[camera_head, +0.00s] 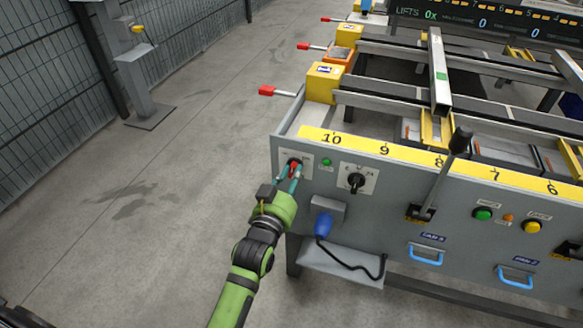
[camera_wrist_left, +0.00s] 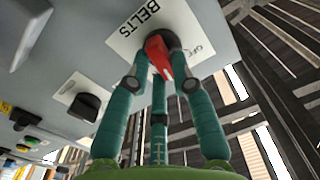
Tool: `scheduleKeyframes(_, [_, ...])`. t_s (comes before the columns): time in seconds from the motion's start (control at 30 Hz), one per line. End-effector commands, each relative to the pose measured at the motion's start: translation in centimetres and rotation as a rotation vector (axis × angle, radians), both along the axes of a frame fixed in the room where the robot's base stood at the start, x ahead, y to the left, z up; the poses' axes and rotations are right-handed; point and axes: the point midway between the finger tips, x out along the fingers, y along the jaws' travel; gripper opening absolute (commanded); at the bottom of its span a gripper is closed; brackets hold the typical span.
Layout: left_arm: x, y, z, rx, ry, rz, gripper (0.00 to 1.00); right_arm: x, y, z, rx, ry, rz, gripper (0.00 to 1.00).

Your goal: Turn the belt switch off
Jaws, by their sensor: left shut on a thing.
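The belt switch is a red knob (camera_wrist_left: 165,58) on a white plate marked BELTS and OFF (camera_wrist_left: 140,30) in the left wrist view. In the head view the red knob (camera_head: 293,165) sits at the left end of the grey front panel. My left gripper (camera_head: 293,174) has its teal fingers around the knob and is shut on it. In the left wrist view its fingers (camera_wrist_left: 162,80) reach the knob from both sides. The knob's exact setting is hard to tell. My right gripper is in neither view.
A black rotary switch (camera_head: 356,181) sits right of the belt switch, beside a small green lamp (camera_head: 326,161). A blue plug (camera_head: 323,224) with a black cable hangs below. A black lever (camera_head: 455,150) stands further right.

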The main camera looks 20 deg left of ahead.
Motion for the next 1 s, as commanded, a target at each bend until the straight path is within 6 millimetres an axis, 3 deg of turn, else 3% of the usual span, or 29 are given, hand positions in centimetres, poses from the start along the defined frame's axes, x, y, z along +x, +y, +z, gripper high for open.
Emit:
scheduleKeyframes(0.27, [0.0,0.1,0.6,-0.263,0.009,0.000,0.00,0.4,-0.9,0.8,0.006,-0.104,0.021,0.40])
scheduleKeyframes(0.6, [0.1,0.3,0.6,-0.583,0.020,0.000,0.00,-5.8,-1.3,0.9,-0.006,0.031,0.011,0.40])
scheduleKeyframes(1.0, [0.1,0.5,0.5,-0.873,0.028,-0.001,0.00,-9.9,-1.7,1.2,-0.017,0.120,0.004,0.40])
